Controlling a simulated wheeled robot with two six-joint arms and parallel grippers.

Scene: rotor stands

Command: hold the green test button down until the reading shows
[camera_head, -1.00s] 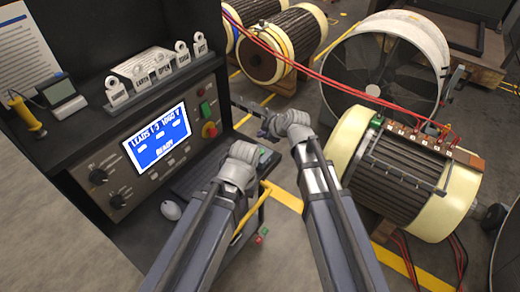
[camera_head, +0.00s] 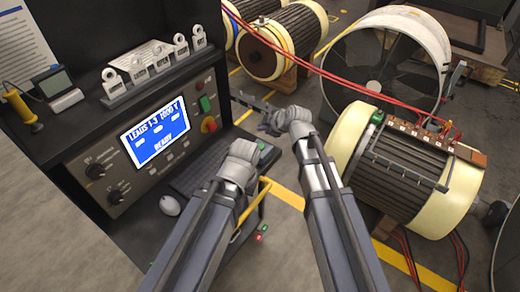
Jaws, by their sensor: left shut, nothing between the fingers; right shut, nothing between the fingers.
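The green test button (camera_head: 205,103) is on the right part of the console's front panel, above a red knob on a yellow base (camera_head: 209,125). The blue screen (camera_head: 157,137) reads "LEADS 1-3", a voltage that looks like 1000 V, and "READY", with short dashes between. My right gripper (camera_head: 236,97) is shut and empty, its thin fingers pointing left toward the button, with a gap seen between. My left gripper (camera_head: 243,158) is lower, in front of the keyboard shelf; it is shut and empty, its fingertips mostly hidden by its wrist.
A keyboard (camera_head: 195,168) and white mouse (camera_head: 169,205) lie on the shelf below the panel. Labelled clamps (camera_head: 150,68) stand on the console top. A large cream-ended motor (camera_head: 405,165) with red leads is at right.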

